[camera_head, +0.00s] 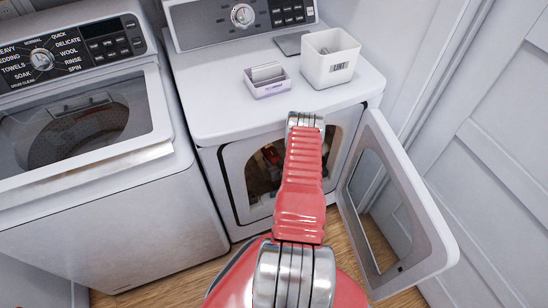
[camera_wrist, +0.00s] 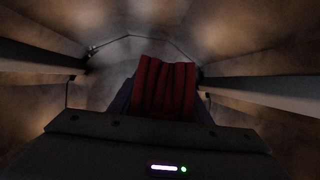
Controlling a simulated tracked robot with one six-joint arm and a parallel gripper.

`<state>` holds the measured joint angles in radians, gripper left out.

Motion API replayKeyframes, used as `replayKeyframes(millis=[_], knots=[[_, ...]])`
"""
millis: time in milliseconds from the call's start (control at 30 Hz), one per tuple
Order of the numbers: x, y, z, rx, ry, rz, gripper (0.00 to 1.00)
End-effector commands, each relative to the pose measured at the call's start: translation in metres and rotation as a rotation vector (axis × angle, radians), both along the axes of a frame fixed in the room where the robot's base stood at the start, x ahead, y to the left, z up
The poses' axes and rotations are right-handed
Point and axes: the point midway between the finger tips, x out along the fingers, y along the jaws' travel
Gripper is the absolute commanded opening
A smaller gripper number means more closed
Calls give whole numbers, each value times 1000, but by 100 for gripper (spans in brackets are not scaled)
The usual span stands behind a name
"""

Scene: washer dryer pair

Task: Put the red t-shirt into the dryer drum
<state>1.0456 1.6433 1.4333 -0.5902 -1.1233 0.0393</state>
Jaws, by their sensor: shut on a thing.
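The dryer (camera_head: 280,80) stands in the middle of the head view with its door (camera_head: 408,215) swung open to the right. My red arm reaches down to the front opening and hides part of it. My gripper (camera_wrist: 165,72) shows in the wrist view, shut on the folded dark red t-shirt (camera_wrist: 166,90). The dim, rounded drum wall (camera_wrist: 240,35) surrounds the shirt and gripper. In the head view a red patch shows inside the opening; I cannot tell whether it is shirt or arm. The shirt's underside is hidden.
A top-loading washer (camera_head: 105,215) with its lid window stands at the left. A white lint bin (camera_head: 331,62) and a small box (camera_head: 267,88) stand on the dryer top. A panelled wall or door (camera_head: 490,165) is close at the right.

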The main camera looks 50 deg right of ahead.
Motion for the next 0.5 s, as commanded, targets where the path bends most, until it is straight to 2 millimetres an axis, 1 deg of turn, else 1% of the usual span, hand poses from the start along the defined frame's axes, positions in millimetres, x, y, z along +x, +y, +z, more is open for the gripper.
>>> replayKeyframes(millis=[33,67,300,500], knots=[[1,1,0,-1,-1,2,46],[2,1,0,-1,-1,4,48],[4,3,0,-1,-1,8,65],[4,4,0,0,0,9,65]])
